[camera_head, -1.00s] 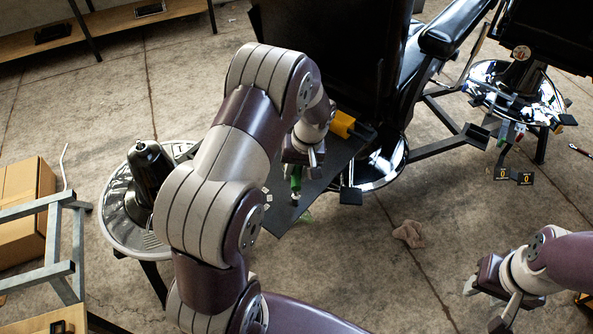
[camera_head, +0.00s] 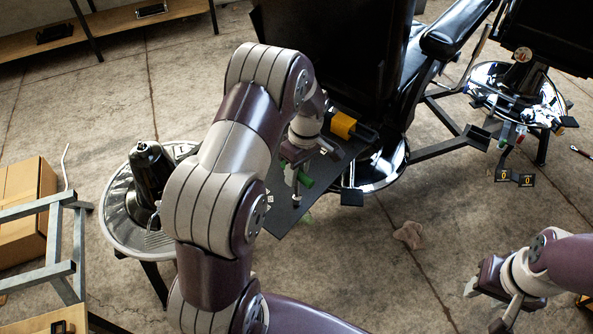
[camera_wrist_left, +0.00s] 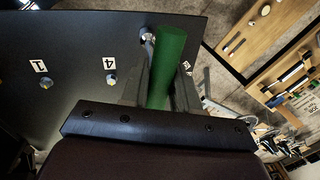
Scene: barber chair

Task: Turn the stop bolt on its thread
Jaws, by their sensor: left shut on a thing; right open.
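My left gripper (camera_head: 297,186) is shut on a green cylindrical handle (camera_wrist_left: 167,68), which also shows in the head view (camera_head: 306,182). The handle stands between the fingers over a dark plate (camera_head: 290,216) beside the barber chair. In the left wrist view, a silver bolt (camera_wrist_left: 148,41) shows just left of the handle; I cannot tell whether the two touch. More bolts sit in the plate, one (camera_wrist_left: 110,80) by a label 4 and one (camera_wrist_left: 46,82) by a label 1. I cannot tell which is the stop bolt. My right gripper (camera_head: 487,299) is open and empty, over the floor.
A yellow block (camera_head: 342,125) lies on the plate's far side. The black chair (camera_head: 330,60) rises behind it. A round stool (camera_head: 118,212) with a dark bottle (camera_head: 150,172) stands left. A crumpled cloth (camera_head: 409,235) lies on otherwise open floor.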

